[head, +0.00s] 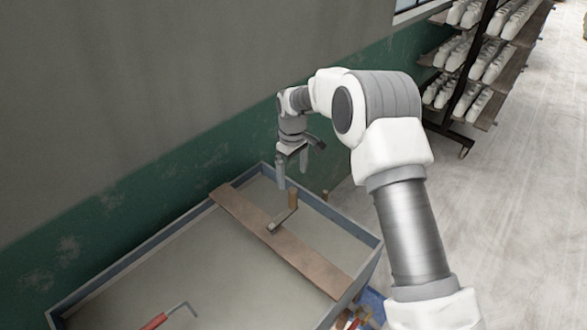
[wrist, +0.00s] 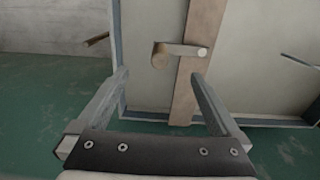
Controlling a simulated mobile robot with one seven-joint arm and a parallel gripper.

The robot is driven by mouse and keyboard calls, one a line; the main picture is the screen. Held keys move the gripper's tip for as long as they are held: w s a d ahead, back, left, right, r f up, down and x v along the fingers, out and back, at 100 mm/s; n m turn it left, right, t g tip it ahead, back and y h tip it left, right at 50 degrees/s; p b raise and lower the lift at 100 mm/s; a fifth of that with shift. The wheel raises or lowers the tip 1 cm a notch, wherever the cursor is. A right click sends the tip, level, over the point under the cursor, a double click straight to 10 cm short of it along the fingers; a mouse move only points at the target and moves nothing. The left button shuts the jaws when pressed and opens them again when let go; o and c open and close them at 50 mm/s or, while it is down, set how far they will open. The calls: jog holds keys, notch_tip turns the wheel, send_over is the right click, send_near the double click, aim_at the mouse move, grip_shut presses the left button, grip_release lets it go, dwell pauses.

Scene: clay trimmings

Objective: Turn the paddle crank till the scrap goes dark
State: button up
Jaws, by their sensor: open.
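The paddle crank stands on a brown plank (head: 245,222) laid across a blue-grey trough (head: 358,232). It has a metal arm (head: 278,222) and an upright wooden handle (head: 293,199). The handle also shows in the wrist view (wrist: 159,55), left of the plank, with the crank arm running right to a pivot. A plain, pale grey-beige surface (head: 220,270), seemingly the scrap, fills the trough on both sides of the plank. My gripper (head: 292,178) is open and empty, pointing down above the handle. In the wrist view the handle lies just beyond and between the fingertips (wrist: 159,75).
A red-handled bent tool (head: 165,317) lies at the trough's near side. A brown peg (head: 325,195) sticks out by the far right rim. A green and grey wall (head: 120,195) runs close along the left. Shelves of white pieces (head: 480,60) stand at back right.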

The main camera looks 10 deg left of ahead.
aim_at(293, 190)
notch_tip(293, 190, down, 9)
jog(key=b, duration=0.5)
jog(key=c, duration=1.4)
jog(key=shift+o, duration=0.2)
jog(key=a, duration=0.2)
jog(key=w+a+b, duration=0.1)
jog(key=a, duration=0.1)
jog(key=shift+w, duration=0.15)
jog(key=a, duration=0.1)
jog(key=a+b, duration=0.1)
jog(key=a, duration=0.1)
jog(key=shift+s+a+f, duration=0.1)
jog(key=shift+s+a, duration=0.1)
jog(key=shift+a, duration=0.2)
